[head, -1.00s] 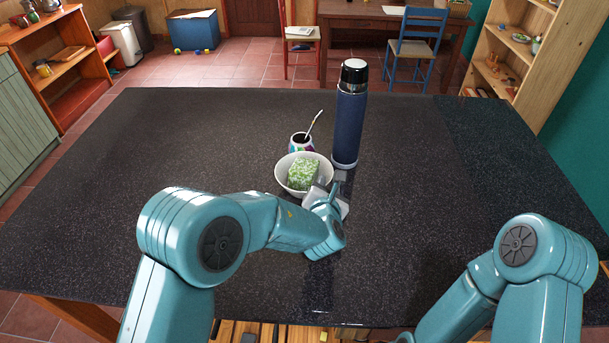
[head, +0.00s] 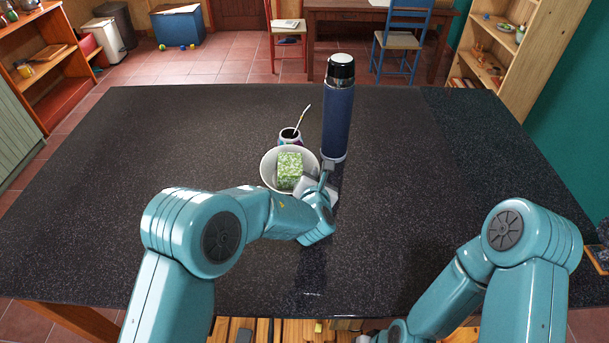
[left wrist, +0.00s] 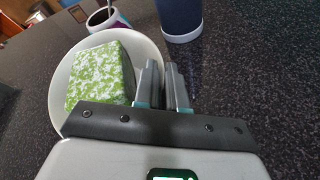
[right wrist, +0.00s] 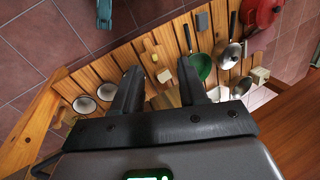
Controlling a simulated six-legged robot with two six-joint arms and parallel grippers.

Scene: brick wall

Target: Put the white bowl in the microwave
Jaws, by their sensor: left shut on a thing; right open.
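The white bowl (head: 267,172) stands on the dark speckled table with a green-and-white block (head: 289,169) in it. My left gripper (head: 327,172) is at the bowl's near right side. In the left wrist view the bowl (left wrist: 148,52) shows its rim running to the narrow gap between the fingers (left wrist: 164,75), which are shut on it. The block (left wrist: 100,75) lies beside the fingers, not gripped. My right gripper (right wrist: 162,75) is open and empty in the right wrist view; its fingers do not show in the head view. No microwave is in view.
A blue flask (head: 337,115) stands close right of the bowl, and a mate cup (head: 290,137) with a metal straw stands just behind it. Both sides of the table (head: 150,140) are clear. In the right wrist view, pans (right wrist: 228,55) and small dishes lie on wooden slats (right wrist: 150,45).

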